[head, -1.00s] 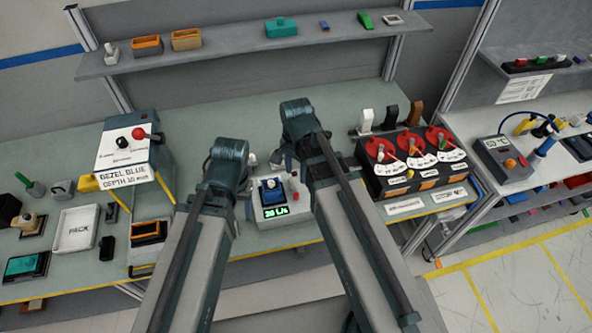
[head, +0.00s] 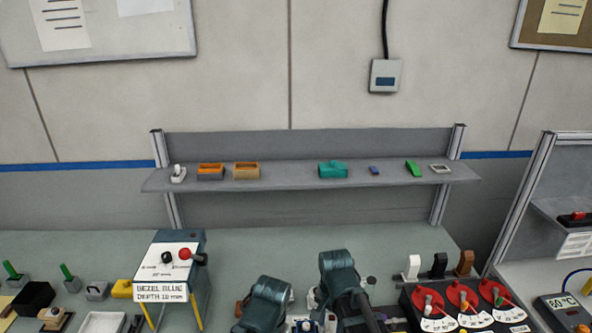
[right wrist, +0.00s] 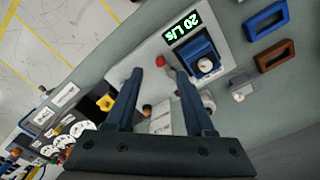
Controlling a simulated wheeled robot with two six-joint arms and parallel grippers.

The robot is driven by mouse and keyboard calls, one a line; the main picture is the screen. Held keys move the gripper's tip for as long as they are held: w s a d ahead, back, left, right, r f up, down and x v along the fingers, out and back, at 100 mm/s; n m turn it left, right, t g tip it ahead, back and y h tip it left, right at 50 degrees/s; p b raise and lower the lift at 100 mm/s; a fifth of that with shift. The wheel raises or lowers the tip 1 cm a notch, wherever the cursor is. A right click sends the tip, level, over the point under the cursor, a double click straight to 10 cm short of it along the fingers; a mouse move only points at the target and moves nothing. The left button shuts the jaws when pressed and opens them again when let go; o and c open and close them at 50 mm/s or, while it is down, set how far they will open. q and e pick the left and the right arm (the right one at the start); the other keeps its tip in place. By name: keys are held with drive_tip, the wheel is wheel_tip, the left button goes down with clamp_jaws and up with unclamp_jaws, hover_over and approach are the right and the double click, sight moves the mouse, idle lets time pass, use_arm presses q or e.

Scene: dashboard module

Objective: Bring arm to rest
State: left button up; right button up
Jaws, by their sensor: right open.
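In the head view my left arm's wrist (head: 264,302) stands low over the bench, left of my right arm's wrist (head: 343,280). The left fingers are hidden. In the right wrist view my right gripper (right wrist: 155,73) is open, with two dark blue fingers apart and nothing held between them. Beyond the fingertips is a white module with a green-lit display (right wrist: 183,26) and a blue part (right wrist: 204,55) with a pale knob.
A box with a red knob (head: 170,262) stands left of my arms. A dark panel with red dials (head: 461,297) is at the right. A shelf (head: 287,181) with small parts runs along the back. The bench between arms and shelf is clear.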

drive_tip(key=s+a+f+n+b, duration=0.2)
drive_tip(key=s+f+n+b, duration=0.2)
drive_tip(key=f+n+b, duration=0.1)
drive_tip(key=s+a+f+n+h+b, duration=0.1)
drive_tip(key=s+a+f+n+b, duration=0.1)
drive_tip(key=s+f+n+b, duration=0.2)
wheel_tip(320, 180, down, 3)
drive_tip(key=n+b, duration=0.1)
drive_tip(key=n, duration=0.1)
drive_tip(key=shift+a+n, duration=0.25)
drive_tip(key=shift+n, duration=0.15)
